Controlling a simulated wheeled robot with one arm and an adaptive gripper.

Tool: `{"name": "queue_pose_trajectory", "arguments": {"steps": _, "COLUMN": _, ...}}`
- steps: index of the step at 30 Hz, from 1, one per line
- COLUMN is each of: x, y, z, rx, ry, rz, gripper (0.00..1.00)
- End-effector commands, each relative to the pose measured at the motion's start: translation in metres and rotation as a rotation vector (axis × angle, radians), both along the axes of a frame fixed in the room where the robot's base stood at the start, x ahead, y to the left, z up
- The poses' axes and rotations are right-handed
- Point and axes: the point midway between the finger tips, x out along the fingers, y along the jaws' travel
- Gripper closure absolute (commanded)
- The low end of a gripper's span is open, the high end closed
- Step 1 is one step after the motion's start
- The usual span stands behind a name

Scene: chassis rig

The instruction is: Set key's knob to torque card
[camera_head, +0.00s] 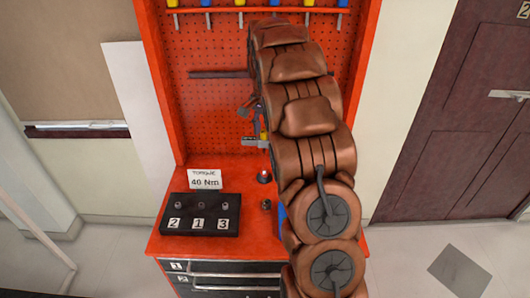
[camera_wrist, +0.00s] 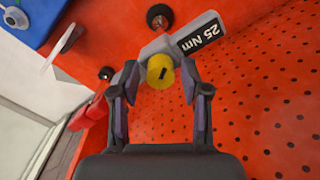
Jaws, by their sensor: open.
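The torque card (camera_head: 205,180) stands behind a black block and reads 40 Nm. The grey key (camera_head: 256,142) is at the pegboard, and in the wrist view its head (camera_wrist: 180,36) carries a label (camera_wrist: 198,34) reading 25 Nm. Its yellow knob (camera_wrist: 160,71) has a dark slot mark and faces my wrist camera. My gripper (camera_wrist: 160,78) is open, with one finger on each side of the knob and a visible gap to each. In the head view my arm hides much of the key.
The black block (camera_head: 200,228) holds several small sockets over labels 2, 1, 3. Small round fittings (camera_head: 264,177) (camera_head: 266,204) stand on the red bench (camera_head: 245,190). A blue object (camera_wrist: 42,15) is at the wrist view's top left. The perforated red panel (camera_wrist: 265,100) is close on the right.

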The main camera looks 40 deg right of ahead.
Motion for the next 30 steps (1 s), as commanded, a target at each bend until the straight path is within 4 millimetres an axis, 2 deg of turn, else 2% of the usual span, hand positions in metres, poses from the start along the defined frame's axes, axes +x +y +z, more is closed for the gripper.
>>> {"name": "queue_pose_trajectory", "arguments": {"steps": 18, "x": -0.0004, "y": 0.0008, "z": -0.0015, "rx": 0.001, "ry": 0.001, "rz": 0.58, "gripper": 0.54}}
{"name": "queue_pose_trajectory", "arguments": {"steps": 28, "x": -0.0005, "y": 0.0002, "z": -0.0005, "rx": -0.001, "ry": 0.002, "rz": 0.628, "gripper": 0.54}}
{"name": "queue_pose_trajectory", "arguments": {"steps": 30, "x": -0.0005, "y": 0.0002, "z": -0.0005, "rx": -0.001, "ry": 0.002, "rz": 0.628, "gripper": 0.61}}
